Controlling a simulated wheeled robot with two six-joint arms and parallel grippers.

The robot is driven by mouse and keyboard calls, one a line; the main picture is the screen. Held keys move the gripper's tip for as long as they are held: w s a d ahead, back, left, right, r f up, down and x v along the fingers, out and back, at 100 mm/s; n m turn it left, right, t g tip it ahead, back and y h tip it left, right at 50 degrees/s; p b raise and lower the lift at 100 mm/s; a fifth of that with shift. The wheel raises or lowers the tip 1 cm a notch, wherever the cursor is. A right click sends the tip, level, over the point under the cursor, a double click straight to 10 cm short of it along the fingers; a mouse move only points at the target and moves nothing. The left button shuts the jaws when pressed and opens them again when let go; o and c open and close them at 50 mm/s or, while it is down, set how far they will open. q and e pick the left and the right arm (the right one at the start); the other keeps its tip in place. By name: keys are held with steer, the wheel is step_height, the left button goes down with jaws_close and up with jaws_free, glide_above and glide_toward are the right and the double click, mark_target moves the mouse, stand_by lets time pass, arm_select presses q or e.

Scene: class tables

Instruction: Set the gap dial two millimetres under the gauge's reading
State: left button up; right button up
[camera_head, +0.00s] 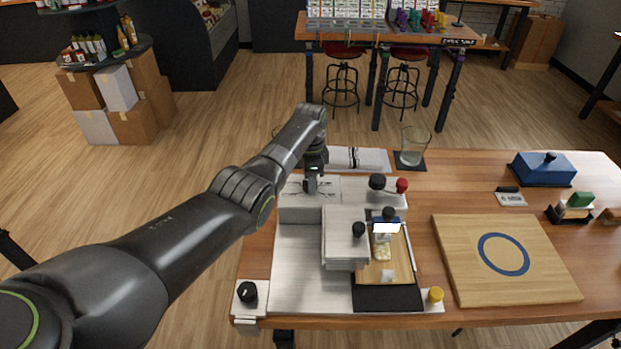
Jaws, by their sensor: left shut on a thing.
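A pale slicer-like machine (295,262) stands on the wooden table. My left arm reaches over its left side. My left gripper (312,186) points down at the machine's rear housing (353,195) and is shut on what looks like the gap dial, mostly hidden by the fingers. Fine dark scale marks show on the housing beside the fingers, too small to read. A small grey device with a pale face (511,198), perhaps the gauge, lies at the right; its reading is not legible. My right gripper is not in view.
The machine also carries a black knob (248,291), a red knob (402,185), a yellow knob (435,295) and a dark tray with pale food pieces (382,254). A board with a blue ring (460,270), a blue box (543,168) and a glass (412,148) stand nearby.

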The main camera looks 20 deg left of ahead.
arm_select(q)
steer(key=shift+w+r, duration=0.1)
stand_by(0.4)
steer(key=o, duration=1)
steer(key=shift+r, duration=0.5)
step_height(320, 180, up, 16)
steer(key=shift+r, duration=0.2)
steer(key=shift+f, duration=0.15)
